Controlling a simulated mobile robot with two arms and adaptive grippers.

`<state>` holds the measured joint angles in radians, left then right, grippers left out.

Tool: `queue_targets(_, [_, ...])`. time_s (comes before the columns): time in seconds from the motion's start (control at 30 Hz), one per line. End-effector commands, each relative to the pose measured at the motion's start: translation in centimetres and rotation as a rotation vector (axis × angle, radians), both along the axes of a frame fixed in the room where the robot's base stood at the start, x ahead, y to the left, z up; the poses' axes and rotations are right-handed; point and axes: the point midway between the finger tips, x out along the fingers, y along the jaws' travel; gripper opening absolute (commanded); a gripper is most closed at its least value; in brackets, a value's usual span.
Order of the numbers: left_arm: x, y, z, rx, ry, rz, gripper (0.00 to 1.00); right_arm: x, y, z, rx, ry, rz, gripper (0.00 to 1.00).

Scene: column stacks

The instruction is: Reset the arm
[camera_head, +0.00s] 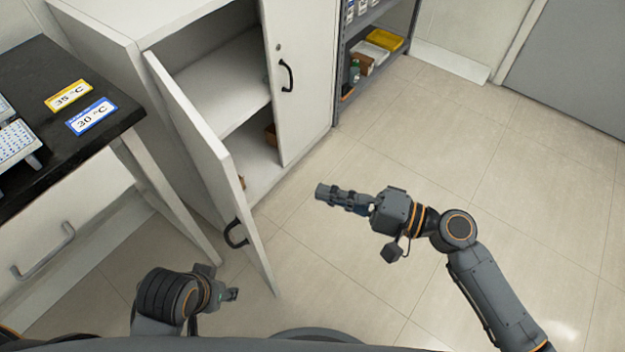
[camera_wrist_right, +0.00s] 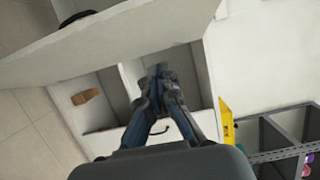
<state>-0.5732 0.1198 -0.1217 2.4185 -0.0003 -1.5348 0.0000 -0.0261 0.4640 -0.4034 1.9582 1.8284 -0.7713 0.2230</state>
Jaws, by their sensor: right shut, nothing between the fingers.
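My right arm reaches in from the lower right of the head view, with its gripper (camera_head: 322,193) pointing left over the open floor. This gripper is shut and empty; in the right wrist view its fingers (camera_wrist_right: 157,72) meet at the tips. It is apart from the white cabinet (camera_head: 297,115) and its open door (camera_head: 222,180). My left arm is folded at the bottom left of the head view, with its gripper (camera_head: 232,294) small and near the door's lower edge. Its finger state is unclear.
A black-topped bench (camera_head: 90,125) with temperature labels stands at the left. A brown object (camera_wrist_right: 86,96) lies inside the cabinet. The floor (camera_head: 480,130) at the right is clear.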

Motion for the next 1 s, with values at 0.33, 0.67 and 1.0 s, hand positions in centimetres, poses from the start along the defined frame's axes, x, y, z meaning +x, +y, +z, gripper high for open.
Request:
queue_targets(0.33, [0.1,-0.1,0.5,-0.002,-0.006,-0.001,0.4,-0.8,-0.8,0.0,-0.004,-0.006,0.003,0.0])
queue_targets(0.67, [0.0,-0.1,0.4,-0.002,-0.004,0.0,0.4,-6.0,-0.1,-6.1,-0.401,-0.244,0.086,0.0])
queue_targets(1.0, [0.0,-0.1,0.3,-0.002,-0.004,0.0,0.4,-9.8,-8.4,-14.3,-1.096,-0.326,0.122,0.0])
